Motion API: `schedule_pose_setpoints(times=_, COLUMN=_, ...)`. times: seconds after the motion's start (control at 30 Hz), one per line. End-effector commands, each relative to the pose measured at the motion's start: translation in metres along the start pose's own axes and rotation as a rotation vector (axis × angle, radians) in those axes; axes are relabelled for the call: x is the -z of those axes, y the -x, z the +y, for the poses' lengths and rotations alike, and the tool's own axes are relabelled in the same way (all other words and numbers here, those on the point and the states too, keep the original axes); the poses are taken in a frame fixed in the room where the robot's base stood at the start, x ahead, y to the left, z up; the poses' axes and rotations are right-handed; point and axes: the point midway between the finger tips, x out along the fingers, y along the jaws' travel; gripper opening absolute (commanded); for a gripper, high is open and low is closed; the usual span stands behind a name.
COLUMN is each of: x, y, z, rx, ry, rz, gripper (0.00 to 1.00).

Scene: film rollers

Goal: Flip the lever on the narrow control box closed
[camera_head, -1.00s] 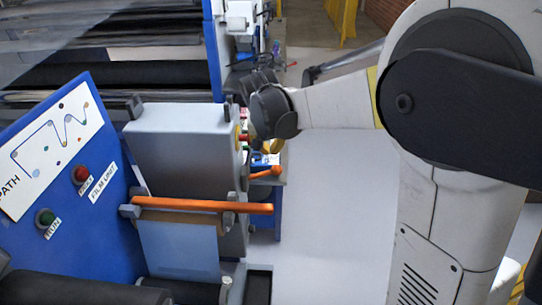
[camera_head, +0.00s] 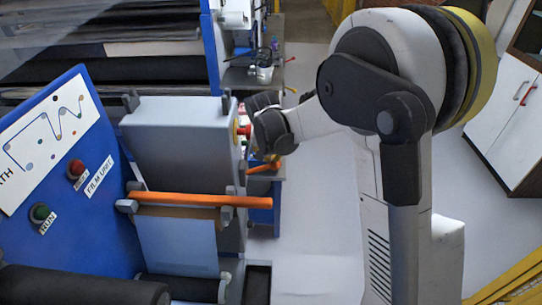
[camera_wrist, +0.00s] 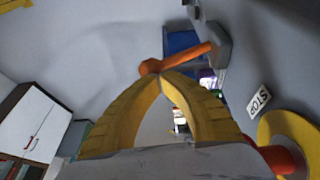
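The orange lever (camera_head: 262,167) sticks out from the right side of the grey control box (camera_head: 180,145), below the red stop button. In the wrist view the lever (camera_wrist: 188,57) runs from a grey bracket at right down-left to a round knob. My gripper (camera_wrist: 160,76) shows two yellow fingers whose tips meet just at the knob, with a gap between them lower down. Nothing shows held in it; whether the tips touch the knob I cannot tell. In the head view my wrist hides the fingers.
A red stop button (camera_wrist: 282,160) on a yellow disc and a STOP label (camera_wrist: 259,100) sit close right of my gripper. A long orange bar (camera_head: 200,200) crosses the box's front. The blue panel (camera_head: 95,205) stands at left.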

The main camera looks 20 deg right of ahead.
Motion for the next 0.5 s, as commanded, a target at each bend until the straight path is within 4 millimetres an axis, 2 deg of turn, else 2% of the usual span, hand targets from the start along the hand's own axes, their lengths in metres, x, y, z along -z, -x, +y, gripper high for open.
schedule_pose_setpoints(times=0.5, x=-0.0029, y=-0.0078, z=0.0063, rx=0.068, ry=-0.028, rz=0.001, gripper=0.00)
